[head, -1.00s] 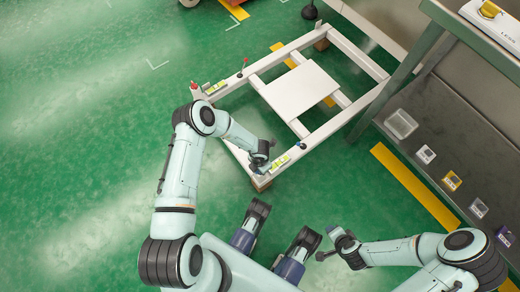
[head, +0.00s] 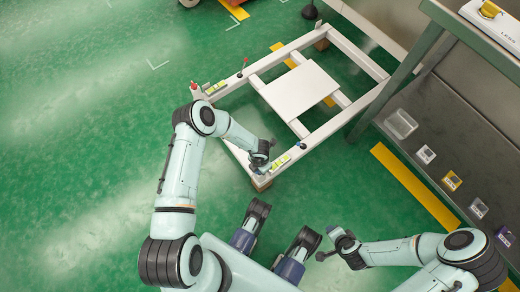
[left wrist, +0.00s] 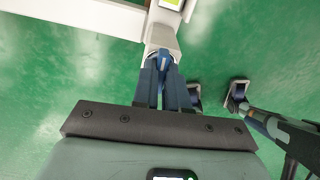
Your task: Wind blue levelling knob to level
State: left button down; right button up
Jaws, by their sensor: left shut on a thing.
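My left gripper (head: 262,162) is at the near corner of the white frame (head: 232,148), pointing down. In the left wrist view its blue fingers (left wrist: 161,72) are close together, shut on a small blue part at the frame's corner post (left wrist: 163,38). This looks like the blue levelling knob, mostly hidden by the fingers. A yellow-green level (head: 280,161) lies on the rail beside the gripper; its bubble is too small to read. A blue-topped lever (head: 302,146) stands further along that rail. My right gripper (head: 330,243) hangs clear of the frame; its jaw opening is unclear.
Green floor is free at left.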

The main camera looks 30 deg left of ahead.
pick_arm(q)
jog(key=shift+r+n+p, duration=0.1)
jog(key=shift+n+p, duration=0.25)
jog(key=shift+n, duration=1.05)
jog(key=shift+n+p, duration=0.6)
jog(key=shift+n, duration=0.8)
